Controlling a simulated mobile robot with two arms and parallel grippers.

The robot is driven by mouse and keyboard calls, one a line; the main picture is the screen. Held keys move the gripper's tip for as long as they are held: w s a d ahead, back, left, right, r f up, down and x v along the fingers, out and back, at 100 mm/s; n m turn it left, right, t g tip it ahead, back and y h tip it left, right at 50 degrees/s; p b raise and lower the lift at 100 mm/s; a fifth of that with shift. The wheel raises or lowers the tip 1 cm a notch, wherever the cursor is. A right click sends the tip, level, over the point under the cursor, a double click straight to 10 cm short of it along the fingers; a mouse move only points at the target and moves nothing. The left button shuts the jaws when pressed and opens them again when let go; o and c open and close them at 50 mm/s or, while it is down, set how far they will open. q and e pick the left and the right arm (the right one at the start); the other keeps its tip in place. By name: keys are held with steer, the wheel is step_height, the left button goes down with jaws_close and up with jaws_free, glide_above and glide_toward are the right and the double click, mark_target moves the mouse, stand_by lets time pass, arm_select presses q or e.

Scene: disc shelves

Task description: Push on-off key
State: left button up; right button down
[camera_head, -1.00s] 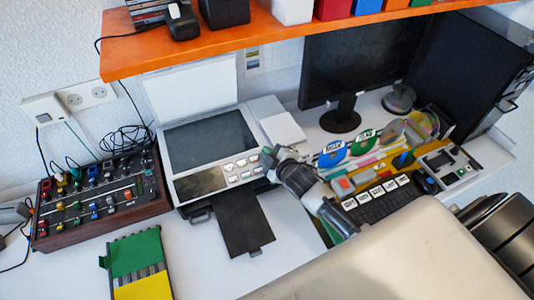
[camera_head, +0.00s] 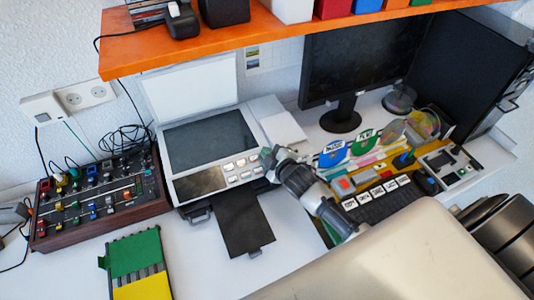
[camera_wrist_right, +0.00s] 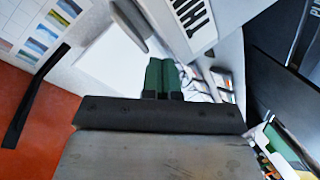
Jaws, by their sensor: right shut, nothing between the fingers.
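The printer (camera_head: 208,142) stands on the desk with its lid raised. Its front panel carries several small white keys (camera_head: 240,167), with labels too small to read, so I cannot tell which is the on-off key. My right gripper (camera_head: 267,155) is at the right end of this key panel, fingers pointing left. I cannot tell whether it touches a key. In the right wrist view its green fingers (camera_wrist_right: 163,78) are pressed together and empty. My left gripper is not in view.
An orange shelf (camera_head: 270,42) runs above the printer. A mixer box with knobs (camera_head: 100,200) stands at left. A monitor (camera_head: 358,60), keyboard (camera_head: 385,200) and discs are at right. A black sheet (camera_head: 243,225) sticks out from the printer's front.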

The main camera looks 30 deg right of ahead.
steer(key=shift+w+f+b, duration=0.25)
steer(key=shift+f+b, duration=0.1)
steer(key=shift+f, duration=0.05)
stand_by(0.4)
steer(key=shift+s+r+p, duration=0.5)
steer(key=shift+r+p, duration=0.4)
steer(key=shift+p, duration=0.2)
steer(key=s+r+p, duration=0.1)
steer(key=p, duration=0.1)
steer(key=s+r+p, duration=0.1)
steer(key=r+p, duration=0.1)
steer(key=s+r+p, duration=0.1)
steer(key=r+p, duration=0.1)
steer(key=shift+a, duration=0.1)
steer(key=shift+w, duration=0.1)
